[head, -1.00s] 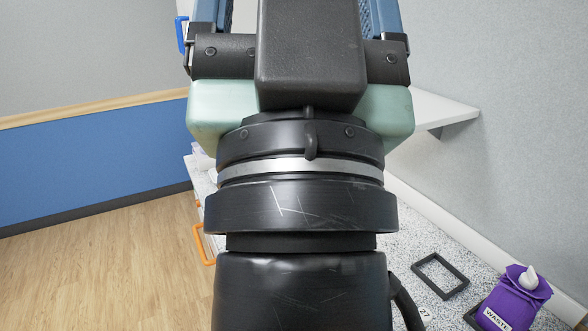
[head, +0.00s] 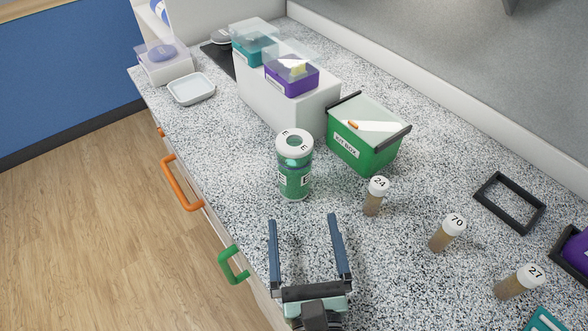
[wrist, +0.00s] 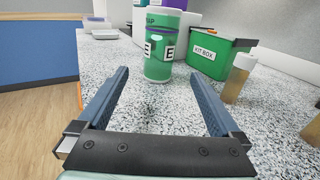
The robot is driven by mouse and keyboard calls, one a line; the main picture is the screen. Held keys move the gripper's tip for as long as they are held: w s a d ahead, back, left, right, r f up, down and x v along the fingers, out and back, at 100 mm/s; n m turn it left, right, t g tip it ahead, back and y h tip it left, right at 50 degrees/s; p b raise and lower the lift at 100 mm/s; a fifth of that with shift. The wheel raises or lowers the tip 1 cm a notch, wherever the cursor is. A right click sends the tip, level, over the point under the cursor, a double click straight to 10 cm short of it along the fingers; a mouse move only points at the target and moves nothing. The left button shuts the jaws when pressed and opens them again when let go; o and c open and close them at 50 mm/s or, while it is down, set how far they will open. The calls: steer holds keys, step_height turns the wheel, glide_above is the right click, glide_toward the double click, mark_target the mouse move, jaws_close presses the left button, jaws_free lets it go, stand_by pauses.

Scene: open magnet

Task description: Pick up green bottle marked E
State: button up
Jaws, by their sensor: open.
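The green bottle marked E (head: 295,180) stands upright on the speckled counter, with a white lid marked E. In the wrist view the bottle (wrist: 158,58) stands ahead, just beyond my fingertips and roughly midway between them. My gripper (head: 305,218) is open and empty, low over the counter, its two blue fingers pointing toward the bottle. In the wrist view my gripper (wrist: 161,72) also shows nothing between its fingers.
A green kit box (head: 365,150) stands right of the bottle, and a white block (head: 285,108) with clear-topped boxes behind it. Small vials marked 24 (head: 375,198), 70 (head: 444,234) and 27 (head: 517,284) stand to the right. The counter's left edge is near, with orange and green handles below.

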mark_target(297, 185)
steer(key=w, duration=0.2)
steer(key=w+p, duration=0.1)
steer(key=w, duration=0.2)
steer(key=w+p, duration=0.1)
steer(key=w, duration=0.1)
steer(key=shift+w+a, duration=0.25)
steer(key=shift+a, duration=0.05)
steer(key=shift+w+a+r+p, duration=0.1)
steer(key=shift+w+p, duration=0.05)
steer(key=shift+w, duration=0.7)
steer(key=shift+w+a+p, duration=0.15)
steer(key=shift+w+p, duration=0.05)
steer(key=shift+w, duration=0.65)
steer(key=shift+w+a+r+p, duration=0.1)
steer(key=shift+w+p, duration=0.05)
steer(key=shift+w, duration=0.7)
jaws_close()
